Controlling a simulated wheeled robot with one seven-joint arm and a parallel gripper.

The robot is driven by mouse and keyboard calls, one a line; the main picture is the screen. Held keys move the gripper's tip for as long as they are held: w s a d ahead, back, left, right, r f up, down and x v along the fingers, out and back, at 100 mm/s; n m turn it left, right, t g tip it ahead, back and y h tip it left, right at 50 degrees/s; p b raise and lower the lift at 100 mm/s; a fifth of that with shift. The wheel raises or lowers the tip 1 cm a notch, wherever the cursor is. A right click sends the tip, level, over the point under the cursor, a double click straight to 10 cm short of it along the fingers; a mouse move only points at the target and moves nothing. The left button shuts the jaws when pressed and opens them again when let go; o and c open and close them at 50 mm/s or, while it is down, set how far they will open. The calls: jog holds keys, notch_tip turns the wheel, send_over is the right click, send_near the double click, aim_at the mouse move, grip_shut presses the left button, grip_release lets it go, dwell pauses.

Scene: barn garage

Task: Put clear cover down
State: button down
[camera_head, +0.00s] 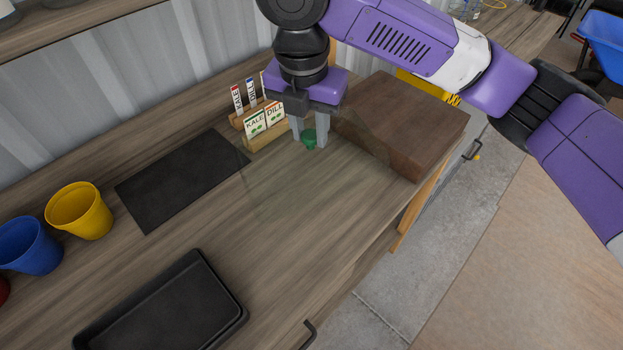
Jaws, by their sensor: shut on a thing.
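The clear cover (283,188) is a faint see-through sheet or lid with a green knob (309,140) near its far side. My gripper (309,138) points down at the back right of the wooden worktop and is shut on the green knob. The cover spreads below and to both sides of my gripper. Its left part overlaps the right end of the dark mat in the picture, and its right part overlaps the brown wooden block. I cannot tell whether it hangs above the worktop or touches it.
A dark flat mat (180,181) lies left of the cover. A black tray (165,310) stands at the front. Yellow (80,212) and blue (30,247) pots stand at left. Seed-label holders (266,138) stand beside my gripper. A brown wooden block (410,130) stands at right.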

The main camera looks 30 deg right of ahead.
notch_tip(320, 180, down, 13)
jog(key=shift+f, duration=0.15)
dwell(0.4)
jog(key=shift+f+b, duration=0.15)
jog(key=shift+b, duration=0.2)
jog(key=c, duration=1.1)
grip_release()
jog(key=r, duration=0.4)
jog(key=a+r, duration=0.1)
jog(key=r, duration=0.3)
jog(key=s+r+p, duration=0.1)
jog(key=r, duration=0.3)
jog(key=shift+s+a+r, duration=0.1)
jog(key=shift+a, duration=0.15)
